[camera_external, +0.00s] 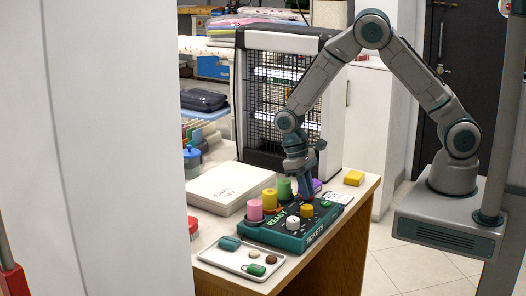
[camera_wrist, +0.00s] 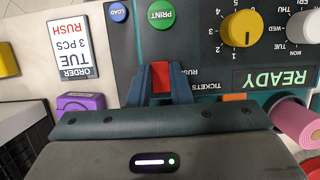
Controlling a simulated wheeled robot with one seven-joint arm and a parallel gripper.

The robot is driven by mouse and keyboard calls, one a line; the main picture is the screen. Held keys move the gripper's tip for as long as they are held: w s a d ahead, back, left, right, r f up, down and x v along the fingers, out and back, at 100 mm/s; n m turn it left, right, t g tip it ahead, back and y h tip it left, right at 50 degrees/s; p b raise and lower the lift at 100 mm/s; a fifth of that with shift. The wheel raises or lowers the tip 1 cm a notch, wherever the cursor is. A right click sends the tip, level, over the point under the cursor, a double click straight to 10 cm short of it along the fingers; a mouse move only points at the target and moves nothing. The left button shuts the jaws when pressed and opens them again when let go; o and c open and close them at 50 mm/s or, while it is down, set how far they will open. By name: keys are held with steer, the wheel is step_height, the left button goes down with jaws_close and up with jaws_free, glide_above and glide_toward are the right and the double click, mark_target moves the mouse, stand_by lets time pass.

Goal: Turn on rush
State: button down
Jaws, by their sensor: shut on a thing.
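The dark teal ticket console (camera_external: 272,233) stands on the counter, with a lit READY display (camera_wrist: 276,78) in the wrist view. A red switch part (camera_wrist: 161,72) beside the partly covered RUSH lettering (camera_wrist: 195,72) shows between my fingertips. My gripper (camera_wrist: 160,82) points down at the console and is shut on this red switch; it also shows in the external view (camera_external: 304,193). My fingers hide the switch's sides, and I cannot tell its position. An order card (camera_wrist: 75,47) reads TUE, 3 PCS, RUSH.
Near the switch are a green PRINT button (camera_wrist: 161,14), a blue LOAD button (camera_wrist: 117,12) and a yellow knob (camera_wrist: 241,28). A purple block (camera_wrist: 80,102) and a pink roll (camera_wrist: 297,122) lie close by. A tray (camera_external: 234,262) with small items stands in front.

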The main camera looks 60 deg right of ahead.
steer(key=shift+s+t+b, duration=0.25)
steer(key=shift+t+b, duration=0.7)
steer(key=shift+t, duration=0.05)
steer(key=c, duration=1.3)
jaws_free()
steer(key=r, duration=0.4)
steer(key=w+r, duration=0.1)
steer(key=r, duration=0.8)
steer(key=shift+w+r+b, duration=0.4)
